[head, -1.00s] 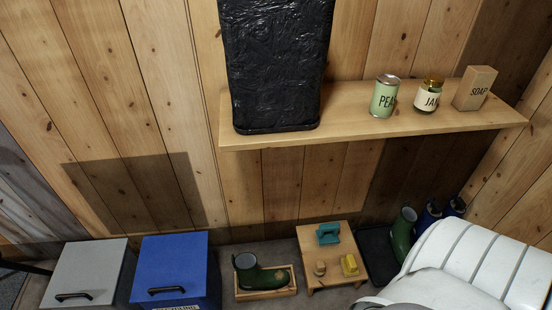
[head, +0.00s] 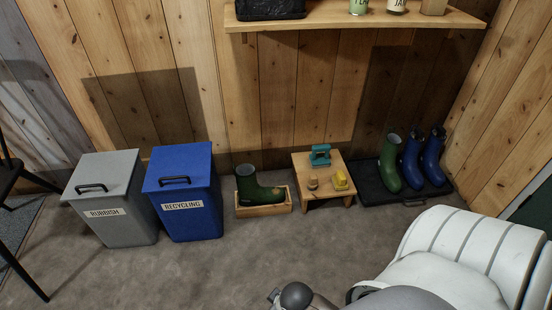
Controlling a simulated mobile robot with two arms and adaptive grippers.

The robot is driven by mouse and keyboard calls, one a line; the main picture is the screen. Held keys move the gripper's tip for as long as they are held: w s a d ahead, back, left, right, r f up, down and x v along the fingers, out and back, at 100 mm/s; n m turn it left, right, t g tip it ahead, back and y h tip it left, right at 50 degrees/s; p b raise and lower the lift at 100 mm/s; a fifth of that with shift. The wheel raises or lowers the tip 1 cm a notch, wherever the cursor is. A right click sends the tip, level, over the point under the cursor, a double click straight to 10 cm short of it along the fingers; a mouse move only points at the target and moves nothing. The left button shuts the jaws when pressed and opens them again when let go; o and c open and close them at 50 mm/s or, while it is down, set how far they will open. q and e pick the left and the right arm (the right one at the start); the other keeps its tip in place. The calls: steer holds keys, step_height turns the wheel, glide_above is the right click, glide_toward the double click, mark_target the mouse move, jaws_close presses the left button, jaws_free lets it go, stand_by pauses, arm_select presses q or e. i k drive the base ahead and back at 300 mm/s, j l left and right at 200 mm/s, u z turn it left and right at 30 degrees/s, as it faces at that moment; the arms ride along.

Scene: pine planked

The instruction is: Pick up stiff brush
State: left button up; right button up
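A small wooden stool (head: 333,198) stands against the plank wall. A teal block with a raised handle (head: 320,155), which looks like the stiff brush, lies at its back. A yellow item (head: 340,181) lies at the stool's front right and a small brown round item (head: 313,183) at its front left. They are too small to make out fully. Neither of my grippers can be made out. Parts of my own body fill the lower right.
A green boot (head: 253,184) stands in a wooden tray (head: 262,210) left of the stool. Several boots stand on a dark tray (head: 375,191) to the right. A blue recycling bin (head: 190,222) and a grey rubbish bin (head: 115,230) are left. Floor in front is clear.

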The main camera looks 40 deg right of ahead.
mark_target(312, 184)
steer(key=l+z, duration=0.15)
steer(key=z, duration=1.4)
steer(key=i+l+u, duration=0.15)
steer(key=i, duration=0.1)
